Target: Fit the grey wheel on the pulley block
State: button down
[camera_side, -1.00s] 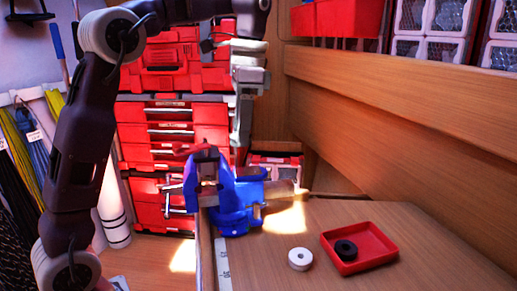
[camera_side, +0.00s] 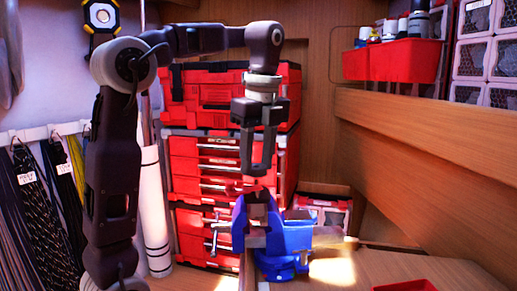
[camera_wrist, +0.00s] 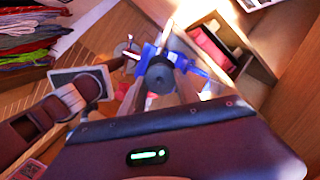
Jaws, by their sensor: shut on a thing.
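My gripper (camera_side: 258,172) points down just above a blue vise (camera_side: 280,243). In the wrist view, a dark grey wheel (camera_wrist: 160,77) with a centre hole sits between the fingertips of my gripper (camera_wrist: 161,88), and the fingers are shut on it. The wheel is too small to make out in the side view. The vise also shows in the wrist view (camera_wrist: 196,68), behind the wheel. Its jaws (camera_side: 258,212) lie below the fingertips. I cannot clearly make out the pulley block; the wheel hides part of the vise in the wrist view.
The rim of a red tray (camera_side: 405,286) shows at the bottom edge. Red drawer units (camera_side: 200,160) stand behind the vise. A wooden wall (camera_side: 420,150) runs along the right. Red bins (camera_side: 405,62) hang above it.

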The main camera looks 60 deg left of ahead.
aim_at(257, 181)
jog(key=shift+f, duration=0.4)
jog(key=shift+f, duration=0.15)
dwell(0.4)
jog(key=shift+f, duration=1.3)
jog(key=c, duration=0.8)
grip_release()
jog(key=shift+r, duration=3)
